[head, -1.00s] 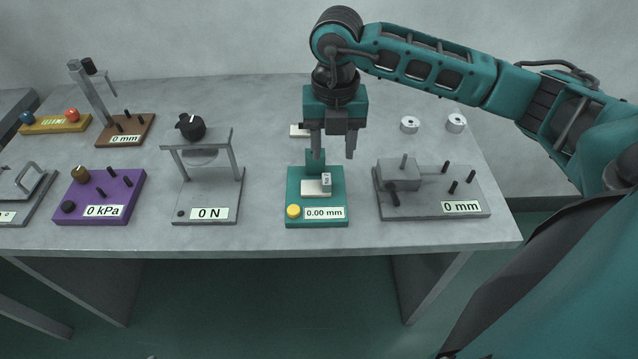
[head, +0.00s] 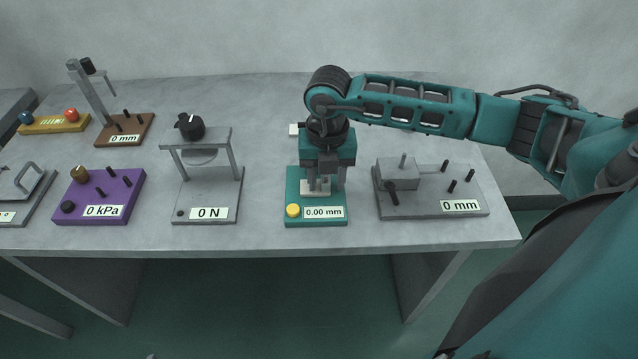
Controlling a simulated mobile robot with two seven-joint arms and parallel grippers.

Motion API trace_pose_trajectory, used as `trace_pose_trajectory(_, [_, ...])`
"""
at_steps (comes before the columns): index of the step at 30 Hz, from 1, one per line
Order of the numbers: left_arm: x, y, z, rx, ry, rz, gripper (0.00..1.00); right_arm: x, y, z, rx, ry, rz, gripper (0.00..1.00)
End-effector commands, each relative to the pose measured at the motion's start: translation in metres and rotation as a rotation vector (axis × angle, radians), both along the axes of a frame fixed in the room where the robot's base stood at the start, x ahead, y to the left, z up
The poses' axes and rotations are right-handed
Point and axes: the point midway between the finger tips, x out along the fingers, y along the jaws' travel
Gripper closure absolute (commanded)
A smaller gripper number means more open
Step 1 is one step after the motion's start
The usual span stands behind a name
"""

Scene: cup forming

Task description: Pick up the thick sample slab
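A pale slab (head: 316,190) lies on the teal thickness gauge (head: 296,222), which reads 0.00 mm. My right gripper (head: 325,187) points down over this gauge. Its fingers are apart, low at the slab, and partly cover it; I cannot tell whether they touch it. A second pale slab (head: 294,129) lies on the table behind the gauge, mostly hidden by my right arm. I cannot tell which of the two slabs is the thicker. My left gripper is not in view.
A grey device (head: 425,205) reading 0 mm stands close right of the gauge. A grey press frame (head: 208,200) reading 0 N and a purple 0 kPa box (head: 128,192) stand to the left. Bare table lies between the press and the gauge.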

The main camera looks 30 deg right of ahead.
Motion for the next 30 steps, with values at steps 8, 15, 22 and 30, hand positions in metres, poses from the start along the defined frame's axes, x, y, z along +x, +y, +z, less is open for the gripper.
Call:
trace_pose_trajectory(8, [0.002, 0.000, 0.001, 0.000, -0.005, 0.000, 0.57, 0.000, 0.000, 0.000, 0.000, 0.000, 0.000, 0.83])
trace_pose_trajectory(15, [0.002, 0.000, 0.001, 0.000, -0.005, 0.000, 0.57, 0.000, 0.000, 0.000, 0.000, 0.000, 0.000, 1.00])
trace_pose_trajectory(22, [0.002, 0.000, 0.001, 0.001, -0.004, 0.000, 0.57, 0.000, 0.000, 0.001, 0.000, 0.000, 0.000, 1.00])
trace_pose_trajectory(30, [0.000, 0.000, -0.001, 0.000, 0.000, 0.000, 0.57, 0.001, 0.000, 0.012, 0.000, -0.001, 0.000, 1.00])
